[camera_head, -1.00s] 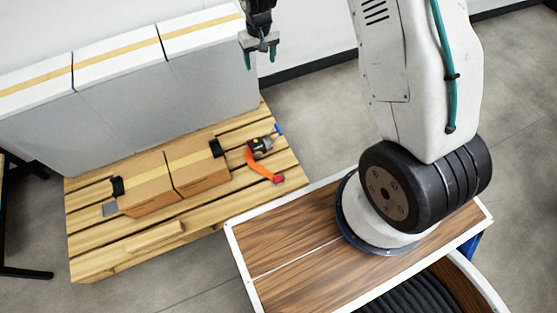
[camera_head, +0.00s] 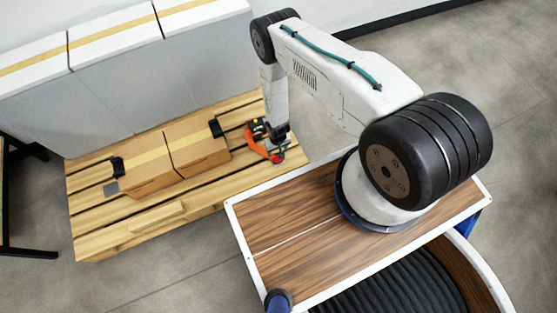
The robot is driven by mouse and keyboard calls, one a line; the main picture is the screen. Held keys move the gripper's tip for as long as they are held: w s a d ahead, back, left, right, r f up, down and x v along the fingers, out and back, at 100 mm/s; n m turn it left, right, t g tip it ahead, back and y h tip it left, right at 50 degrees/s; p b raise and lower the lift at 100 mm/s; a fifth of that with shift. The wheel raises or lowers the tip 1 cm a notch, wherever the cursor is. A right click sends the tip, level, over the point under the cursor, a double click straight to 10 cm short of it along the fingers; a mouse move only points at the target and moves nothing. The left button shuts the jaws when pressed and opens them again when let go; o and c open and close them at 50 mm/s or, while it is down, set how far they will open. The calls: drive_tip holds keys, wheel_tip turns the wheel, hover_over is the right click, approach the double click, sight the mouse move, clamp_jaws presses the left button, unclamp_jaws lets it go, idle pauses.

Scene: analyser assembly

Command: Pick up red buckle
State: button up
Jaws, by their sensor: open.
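The red buckle (camera_head: 277,159) is at the end of an orange strap (camera_head: 255,145) on the right end of the wooden pallet (camera_head: 100,236). It is small and partly covered by my gripper (camera_head: 280,150). My gripper points down right at the buckle, with its fingers around or just above it; I cannot tell which. The jaws are open.
Two cardboard boxes (camera_head: 180,152) with black corner pieces stand left of the strap on the pallet. Tall grey cartons (camera_head: 110,90) with white tops stand behind. A wood-topped surface with a white rim (camera_head: 236,232) lies in front right, under my arm.

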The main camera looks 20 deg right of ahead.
sight(278, 159)
drive_tip(key=f, duration=0.5)
drive_tip(key=s+f, duration=0.1)
drive_tip(key=f, duration=0.2)
drive_tip(key=shift+a+f, duration=0.1)
drive_tip(key=c, duration=0.8)
